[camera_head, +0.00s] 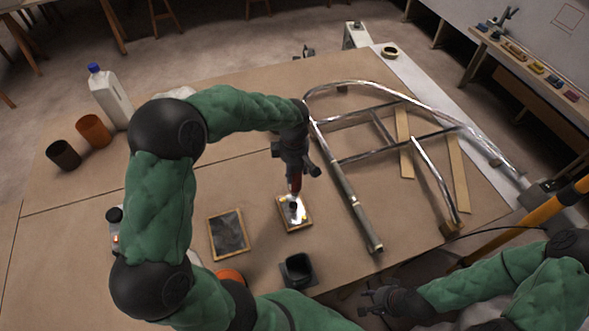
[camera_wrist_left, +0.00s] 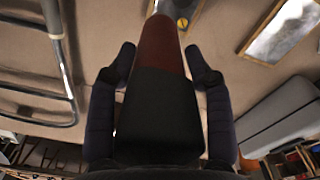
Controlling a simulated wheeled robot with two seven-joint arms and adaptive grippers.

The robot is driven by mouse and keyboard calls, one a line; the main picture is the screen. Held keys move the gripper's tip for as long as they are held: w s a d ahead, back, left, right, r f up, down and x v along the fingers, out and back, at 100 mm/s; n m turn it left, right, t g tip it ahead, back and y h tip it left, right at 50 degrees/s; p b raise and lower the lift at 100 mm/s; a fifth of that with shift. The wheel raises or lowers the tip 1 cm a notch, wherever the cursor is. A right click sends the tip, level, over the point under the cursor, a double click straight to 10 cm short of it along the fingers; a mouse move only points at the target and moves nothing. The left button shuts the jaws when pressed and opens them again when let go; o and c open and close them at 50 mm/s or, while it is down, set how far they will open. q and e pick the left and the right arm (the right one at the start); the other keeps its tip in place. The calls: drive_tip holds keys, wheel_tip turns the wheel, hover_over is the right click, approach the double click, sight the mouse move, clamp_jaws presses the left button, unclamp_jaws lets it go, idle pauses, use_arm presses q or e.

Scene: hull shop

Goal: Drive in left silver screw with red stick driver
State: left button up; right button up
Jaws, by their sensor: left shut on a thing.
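My left gripper (camera_head: 294,172) is shut on the red stick driver (camera_head: 295,186), which points down at a small wood-framed bright panel (camera_head: 284,222). In the left wrist view the driver (camera_wrist_left: 162,52) shows a red-brown shaft and a black part between the fingers (camera_wrist_left: 160,70). A yellow slotted screw head (camera_wrist_left: 183,23) shows on the panel beside the driver. The left silver screw cannot be made out; glare and the driver cover that part. I cannot tell if the tip touches a screw. My right gripper (camera_head: 368,301) is open and empty at the lower right.
A second framed panel (camera_head: 228,234), darker, lies left of the bright one. A black square cup (camera_head: 298,271) stands near the front edge. A metal tube frame (camera_head: 342,190) lies to the right. A white jug (camera_head: 109,98) and two cups (camera_head: 94,131) stand far left.

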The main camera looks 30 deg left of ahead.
use_arm(q)
drive_tip(key=shift+r+p, duration=1.45)
drive_tip(key=shift+r, duration=1.15)
